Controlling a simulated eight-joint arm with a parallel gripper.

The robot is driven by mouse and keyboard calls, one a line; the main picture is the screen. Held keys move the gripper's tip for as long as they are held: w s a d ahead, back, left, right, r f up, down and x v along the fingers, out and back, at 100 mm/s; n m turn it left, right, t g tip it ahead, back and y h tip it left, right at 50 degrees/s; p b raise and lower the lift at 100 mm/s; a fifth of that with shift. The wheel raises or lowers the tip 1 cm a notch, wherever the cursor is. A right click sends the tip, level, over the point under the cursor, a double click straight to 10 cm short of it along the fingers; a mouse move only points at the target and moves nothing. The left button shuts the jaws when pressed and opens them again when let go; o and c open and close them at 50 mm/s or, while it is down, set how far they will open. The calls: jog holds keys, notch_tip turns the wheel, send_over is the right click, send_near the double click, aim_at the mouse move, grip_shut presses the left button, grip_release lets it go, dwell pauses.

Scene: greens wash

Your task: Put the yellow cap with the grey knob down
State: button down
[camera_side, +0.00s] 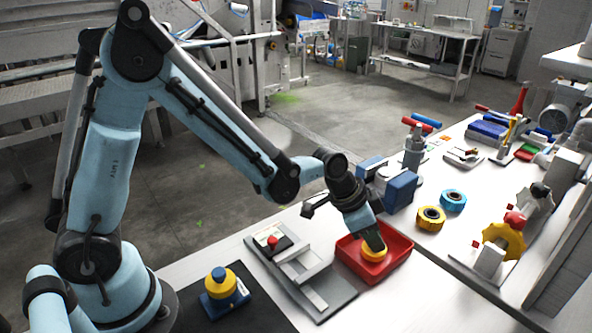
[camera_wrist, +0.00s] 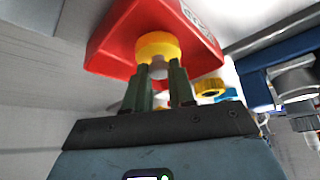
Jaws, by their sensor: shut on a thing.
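The yellow cap (camera_side: 374,254) is at the end of my gripper (camera_side: 373,240), within the outline of the red tray (camera_side: 345,241). In the wrist view, the yellow cap (camera_wrist: 158,44) shows against the red tray (camera_wrist: 108,46). Its grey knob (camera_wrist: 158,71) is between the two fingers of my gripper (camera_wrist: 160,84), which are shut on it. I cannot tell whether the cap touches the tray floor, as the cap and gripper hide the contact.
Left of the tray is a grey fixture plate (camera_side: 331,283) with a red button (camera_side: 272,240). A blue and yellow block (camera_side: 222,284) stands nearer my base. Yellow (camera_side: 431,217) and blue (camera_side: 453,199) rings lie to the right. A blue-grey device (camera_side: 398,188) stands close behind the tray.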

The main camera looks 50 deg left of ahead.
jog(key=shift+f, duration=0.1)
jog(key=c, duration=1)
grip_release()
jog(key=shift+o, duration=0.2)
jog(key=v, duration=1.2)
jog(key=s+a+n+t+y, duration=0.2)
jog(key=s+a+n+y, duration=0.1)
jog(key=s+a+n, duration=0.4)
jog(key=s+a+r, duration=0.1)
jog(key=s, duration=0.2)
jog(key=shift+a, duration=0.3)
